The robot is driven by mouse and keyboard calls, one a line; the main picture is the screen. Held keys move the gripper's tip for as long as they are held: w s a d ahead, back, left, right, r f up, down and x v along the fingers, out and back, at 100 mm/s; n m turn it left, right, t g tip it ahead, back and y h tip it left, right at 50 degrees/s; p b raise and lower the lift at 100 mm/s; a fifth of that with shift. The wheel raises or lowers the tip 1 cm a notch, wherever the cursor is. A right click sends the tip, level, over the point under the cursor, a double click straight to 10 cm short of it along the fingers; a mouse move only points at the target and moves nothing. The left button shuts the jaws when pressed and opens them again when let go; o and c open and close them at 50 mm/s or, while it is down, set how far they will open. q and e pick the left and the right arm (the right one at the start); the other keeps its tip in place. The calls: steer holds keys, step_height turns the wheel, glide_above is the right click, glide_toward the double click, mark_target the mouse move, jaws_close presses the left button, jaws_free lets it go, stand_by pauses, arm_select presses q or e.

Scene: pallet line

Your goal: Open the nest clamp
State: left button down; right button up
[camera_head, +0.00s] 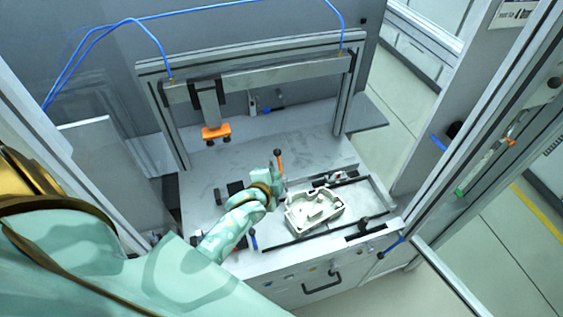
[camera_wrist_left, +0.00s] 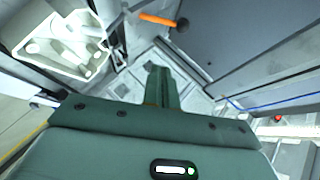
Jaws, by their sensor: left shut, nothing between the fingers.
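The nest clamp's orange lever handle (camera_head: 280,163), with a dark end knob, stands roughly upright behind the pale cast part (camera_head: 314,210). In the left wrist view the orange handle (camera_wrist_left: 158,19) lies near the top edge, and the pale part (camera_wrist_left: 62,45) is at the upper left. My left gripper (camera_head: 278,185) is just in front of and below the handle in the head view. Its fingers (camera_wrist_left: 161,75) are shut with nothing between them and appear apart from the handle. The clamp's base is partly hidden by my gripper. My right gripper is in neither view.
A metal gantry (camera_head: 265,78) with an orange-footed tool (camera_head: 215,132) spans the back of the work table. Dark rails (camera_head: 318,230) flank the pale part. Blue hoses (camera_head: 97,34) arch above. The table's back middle is clear.

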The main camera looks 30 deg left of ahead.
arm_select(q)
steer(key=b+x, duration=0.1)
steer(key=x, duration=0.7)
steer(key=shift+w+a+f+b, duration=0.3)
steer(key=shift+w+a+f, duration=0.2)
steer(key=shift+a+f, duration=0.3)
steer(key=shift+w+a+f, duration=0.15)
steer(key=shift+a+f, duration=0.15)
steer(key=shift+a, duration=0.4)
steer(key=shift+w, duration=0.15)
